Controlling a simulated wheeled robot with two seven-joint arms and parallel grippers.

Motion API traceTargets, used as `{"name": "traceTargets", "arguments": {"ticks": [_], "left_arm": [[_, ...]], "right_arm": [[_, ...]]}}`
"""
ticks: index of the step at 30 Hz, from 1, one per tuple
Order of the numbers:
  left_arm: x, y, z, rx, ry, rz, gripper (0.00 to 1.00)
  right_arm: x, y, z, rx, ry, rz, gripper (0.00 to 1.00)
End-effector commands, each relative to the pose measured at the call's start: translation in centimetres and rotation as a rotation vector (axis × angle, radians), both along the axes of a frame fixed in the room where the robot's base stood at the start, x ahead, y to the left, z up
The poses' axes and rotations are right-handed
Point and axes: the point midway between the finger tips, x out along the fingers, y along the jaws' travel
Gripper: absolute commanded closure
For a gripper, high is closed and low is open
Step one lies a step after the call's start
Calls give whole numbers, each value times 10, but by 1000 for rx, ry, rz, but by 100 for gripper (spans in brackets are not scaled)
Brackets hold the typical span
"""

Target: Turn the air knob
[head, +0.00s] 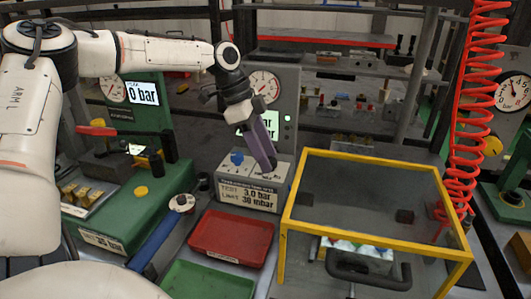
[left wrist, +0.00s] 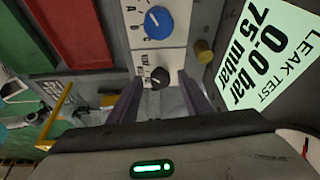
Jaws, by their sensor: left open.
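A grey control box (head: 249,195) has a sloped white top with two knobs. The blue knob (head: 237,158) is on its left; it also shows at the top of the left wrist view (left wrist: 158,22). A smaller black knob (left wrist: 160,77) sits below it in that view; the knob labels are too small to read surely. My left gripper (head: 268,164) reaches down over the right part of the box. It is open, with its purple fingers on either side of the black knob; I cannot tell whether they touch it. In the head view the gripper hides this knob. My right gripper is not in view.
A yellow-framed clear guard (head: 287,222) with a black handle stands close right of the box. A red tray (head: 231,238) and green tray (head: 205,281) lie in front. Behind is a gauge panel (head: 286,80); its leak test display (left wrist: 262,65) reads 0.0 bar, 75 mbar.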

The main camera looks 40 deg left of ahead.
Motion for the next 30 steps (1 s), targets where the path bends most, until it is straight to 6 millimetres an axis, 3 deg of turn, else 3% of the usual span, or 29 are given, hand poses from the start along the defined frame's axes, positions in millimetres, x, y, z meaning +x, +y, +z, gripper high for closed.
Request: {"name": "traceTargets", "arguments": {"ticks": [5, 13, 23, 30], "left_arm": [[0, 0, 0, 0, 0, 0, 55], [0, 0, 0, 0, 0, 0, 97], [-1, -1, 2, -1, 1, 49, 96], [-2, -3, 4, -2, -1, 198, 96]], "right_arm": [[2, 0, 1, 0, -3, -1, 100], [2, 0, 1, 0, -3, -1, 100], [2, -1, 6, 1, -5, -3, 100], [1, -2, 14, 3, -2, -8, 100]]}}
